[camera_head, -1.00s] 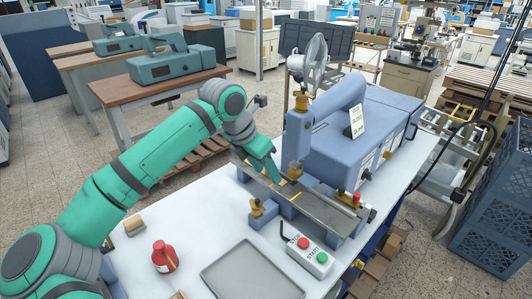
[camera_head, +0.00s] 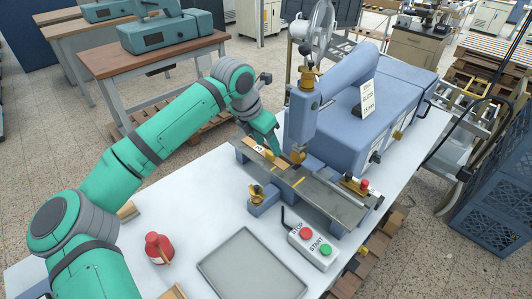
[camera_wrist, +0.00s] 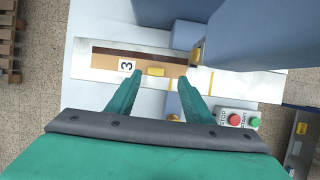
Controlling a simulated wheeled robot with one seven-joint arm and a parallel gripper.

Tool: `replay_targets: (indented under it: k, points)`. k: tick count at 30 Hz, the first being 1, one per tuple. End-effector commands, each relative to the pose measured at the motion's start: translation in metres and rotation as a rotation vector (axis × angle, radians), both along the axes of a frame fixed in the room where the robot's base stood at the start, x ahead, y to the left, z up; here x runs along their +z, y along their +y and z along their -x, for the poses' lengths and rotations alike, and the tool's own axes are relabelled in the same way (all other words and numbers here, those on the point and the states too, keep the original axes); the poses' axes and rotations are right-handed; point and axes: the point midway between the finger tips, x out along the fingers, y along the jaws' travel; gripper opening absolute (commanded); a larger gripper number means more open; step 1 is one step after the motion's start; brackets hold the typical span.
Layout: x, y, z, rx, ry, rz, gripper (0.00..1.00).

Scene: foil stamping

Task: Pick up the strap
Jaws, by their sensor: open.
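The strap (camera_wrist: 145,62) appears to be the tan strip lying in a slot of the flat metal plate (camera_wrist: 84,58) on the stamping machine.
The blue machine head (camera_head: 304,110) stands just right of my gripper. A STOP/START box (camera_head: 311,246), a grey tray (camera_head: 252,264) and a red bottle (camera_head: 158,248) are on the white table (camera_head: 212,220).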

Motion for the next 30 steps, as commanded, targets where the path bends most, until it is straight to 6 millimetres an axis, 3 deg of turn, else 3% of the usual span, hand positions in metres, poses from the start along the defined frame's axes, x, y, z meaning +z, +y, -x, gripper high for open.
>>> replay_targets:
  k: [12,20,26,30]
  points:
    - [-0.044,-0.002,-0.015,0.011,0.002,0.002,0.47]
    - [-0.048,-0.005,-0.017,0.009,0.0,0.0,0.47]
    - [-0.048,-0.006,-0.017,0.008,0.0,0.0,0.02]
    - [-0.047,-0.006,-0.017,0.008,0.0,0.0,0.02]
